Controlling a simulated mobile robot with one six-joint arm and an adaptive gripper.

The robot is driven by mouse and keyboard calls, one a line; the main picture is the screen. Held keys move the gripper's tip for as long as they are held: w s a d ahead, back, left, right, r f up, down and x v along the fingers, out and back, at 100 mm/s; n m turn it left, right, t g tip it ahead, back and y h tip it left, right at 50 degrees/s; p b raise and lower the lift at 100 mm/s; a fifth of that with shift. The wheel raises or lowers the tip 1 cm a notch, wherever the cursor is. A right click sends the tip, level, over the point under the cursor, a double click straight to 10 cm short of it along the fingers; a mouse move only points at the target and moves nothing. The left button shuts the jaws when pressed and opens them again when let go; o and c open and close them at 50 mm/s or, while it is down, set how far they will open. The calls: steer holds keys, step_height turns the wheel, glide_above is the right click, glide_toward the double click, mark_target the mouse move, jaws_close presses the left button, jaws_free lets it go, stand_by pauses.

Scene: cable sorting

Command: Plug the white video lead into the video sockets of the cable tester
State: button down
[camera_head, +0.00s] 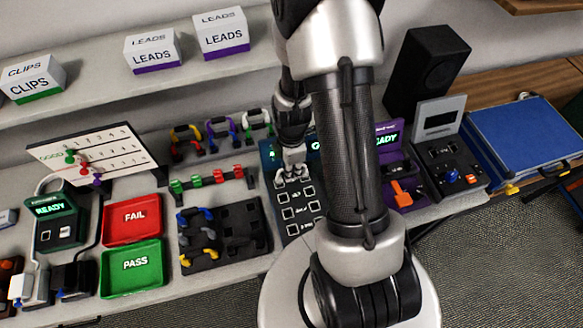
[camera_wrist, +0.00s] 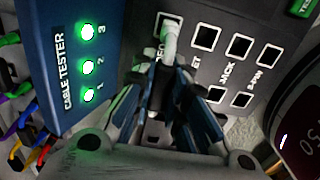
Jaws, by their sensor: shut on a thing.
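The cable tester (camera_head: 292,226) is a dark panel with several sockets in rows, standing below my gripper. In the wrist view its blue side (camera_wrist: 60,60) shows three lit green lights numbered 1 to 3. My gripper (camera_wrist: 177,68) is shut on the white video lead (camera_wrist: 171,38), which rises between the fingertips. The lead's far end is at the top socket beside the partly hidden video label; I cannot tell how deep it sits. Its near end is hidden by the fingers. In the head view my gripper (camera_head: 292,168) is at the tester's upper part.
Coloured leads (camera_head: 187,142) stand on a rack left of the tester. A black tray (camera_head: 240,228) holds blue and yellow leads. Red FAIL (camera_head: 132,219) and green PASS (camera_head: 132,266) trays lie further left. A purple READY device (camera_head: 389,158) stands close on the right.

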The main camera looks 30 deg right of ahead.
steer(key=shift+f, duration=0.1)
steer(key=c, duration=1.5)
jaws_free()
steer(key=shift+f, duration=0.1)
steer(key=shift+o, duration=0.3)
steer(key=o, duration=0.5)
steer(key=shift+r+p, duration=3)
steer(key=shift+r, duration=1.2)
steer(key=shift+f, duration=0.1)
